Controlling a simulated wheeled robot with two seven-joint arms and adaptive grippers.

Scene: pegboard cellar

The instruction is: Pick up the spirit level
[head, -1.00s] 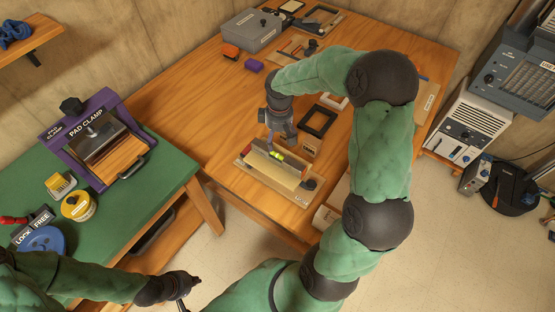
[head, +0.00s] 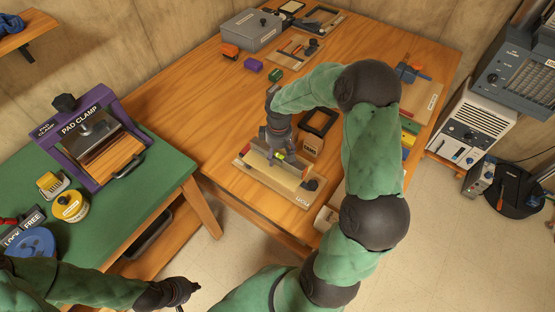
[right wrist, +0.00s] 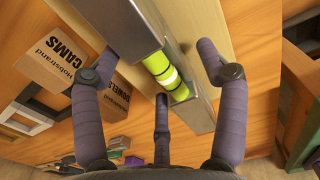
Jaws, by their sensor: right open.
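The spirit level is a grey metal bar with a yellow-green vial (right wrist: 160,68). It lies over a pale block on a wooden board, and in the head view its vial (head: 280,157) shows just below my right gripper (head: 276,150). My right gripper is open, its fingers spread around the level. In the right wrist view one finger is left of the bar, one right, and one below by its near end; I see no clear grip on it. My left gripper (head: 187,291) is low at the front, away from the level; its finger opening is unclear.
A grey metal case (head: 250,29) sits at the back. The purple pad clamp (head: 94,139) stands on the green table at left.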

